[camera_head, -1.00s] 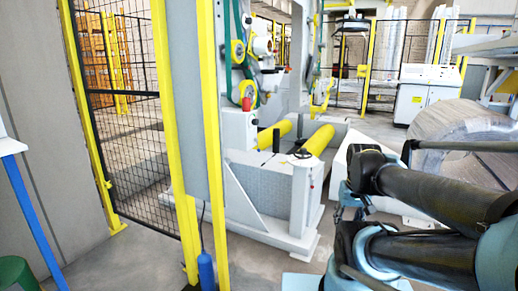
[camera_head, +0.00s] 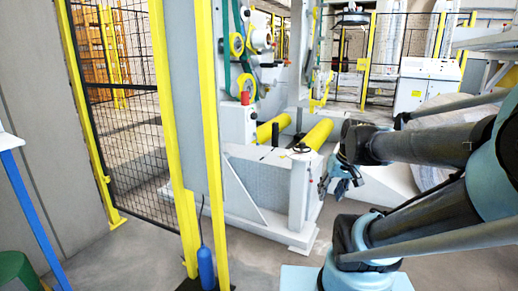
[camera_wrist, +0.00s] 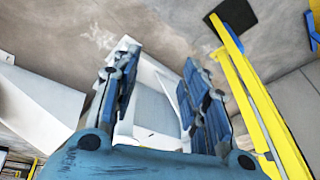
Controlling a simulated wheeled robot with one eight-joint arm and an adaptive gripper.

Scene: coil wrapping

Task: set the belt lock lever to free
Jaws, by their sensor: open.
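The coil wrapping machine (camera_head: 262,185) stands in the middle of the head view, with a white base. A dark upright lever (camera_head: 275,135) stands by the yellow rollers on top of the base. A small black handwheel or knob (camera_head: 301,148) sits to its right. I cannot tell which of these is the belt lock lever, nor its setting. My gripper (camera_head: 325,188) is low beside the base's right front post, apart from the lever. In the wrist view my gripper (camera_wrist: 158,98) is open and empty, with white machine panels between and beyond its fingers.
A yellow post (camera_head: 207,130) and mesh fence (camera_head: 130,120) stand on the left. A blue bottle-like cylinder (camera_head: 206,268) stands on the floor by the post. A white cabinet (camera_head: 425,85) stands at the back right. Bare floor lies before the machine.

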